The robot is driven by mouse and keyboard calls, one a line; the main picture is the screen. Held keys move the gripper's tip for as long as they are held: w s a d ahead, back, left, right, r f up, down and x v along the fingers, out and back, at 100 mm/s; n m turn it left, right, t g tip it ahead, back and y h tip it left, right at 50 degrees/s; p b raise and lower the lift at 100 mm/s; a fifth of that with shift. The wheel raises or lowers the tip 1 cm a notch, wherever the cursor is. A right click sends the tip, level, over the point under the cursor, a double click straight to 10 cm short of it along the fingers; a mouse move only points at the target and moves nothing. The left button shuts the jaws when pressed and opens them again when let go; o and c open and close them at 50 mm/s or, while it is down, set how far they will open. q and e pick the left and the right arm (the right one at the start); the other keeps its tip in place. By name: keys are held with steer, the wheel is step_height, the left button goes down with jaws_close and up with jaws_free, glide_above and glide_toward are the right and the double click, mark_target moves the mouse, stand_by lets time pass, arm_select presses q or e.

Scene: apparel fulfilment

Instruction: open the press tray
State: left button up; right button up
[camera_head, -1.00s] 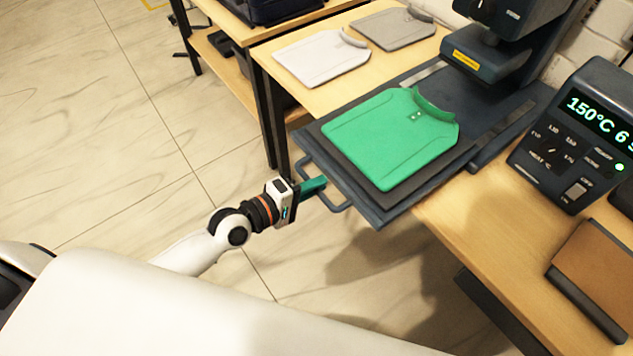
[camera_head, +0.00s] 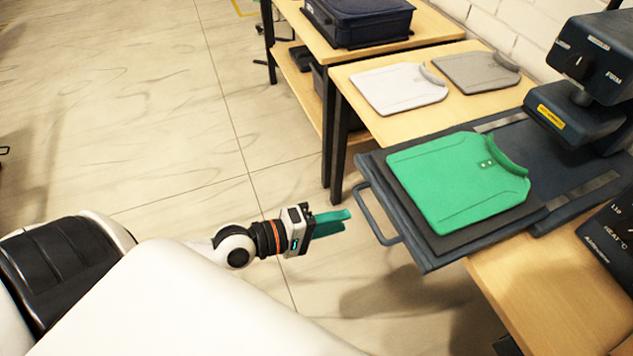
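The press tray (camera_head: 416,252) is a dark flat slide that sticks out from the heat press (camera_head: 590,75) toward the floor side. A folded green shirt (camera_head: 455,185) lies on its dark pad. The tray's bar handle (camera_head: 366,210) is on its near left edge. My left gripper (camera_head: 347,220) is just left of the handle, apart from it, with floor showing between. Its two teal fingers are parted and hold nothing. My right gripper is not in view.
White (camera_head: 398,88) and grey (camera_head: 476,71) folded shirts lie on the wooden table behind the tray. A dark blue case (camera_head: 358,22) sits on another table at the back. A control box (camera_head: 612,235) is at the right edge. Open floor lies left.

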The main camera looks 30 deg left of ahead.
arm_select(q)
steer(key=shift+v, duration=2.15)
steer(key=s+a+f+m+g+y, duration=0.1)
steer(key=a+f+m+y, duration=0.2)
steer(key=f, duration=0.7)
steer(key=s+a+f+g+y, duration=0.1)
steer(key=a+f+y, duration=0.1)
steer(key=a+f, duration=0.55)
steer(key=s+a+f+m+g+y, duration=0.1)
steer(key=a+f+m+y, duration=0.15)
steer(key=f, duration=0.85)
steer(key=s+d+f+m+g+y, duration=0.25)
steer(key=s+f+g, duration=0.25)
steer(key=s+f, duration=0.8)
steer(key=s+d+f+m+g, duration=0.3)
steer(key=s+d+f+m, duration=0.2)
steer(key=s+d+f, duration=0.2)
steer(key=s+f, duration=0.2)
steer(key=s, duration=0.1)
steer(key=shift+s+g+h, duration=0.3)
steer(key=shift+s+h, duration=0.05)
steer(key=shift+h, duration=0.05)
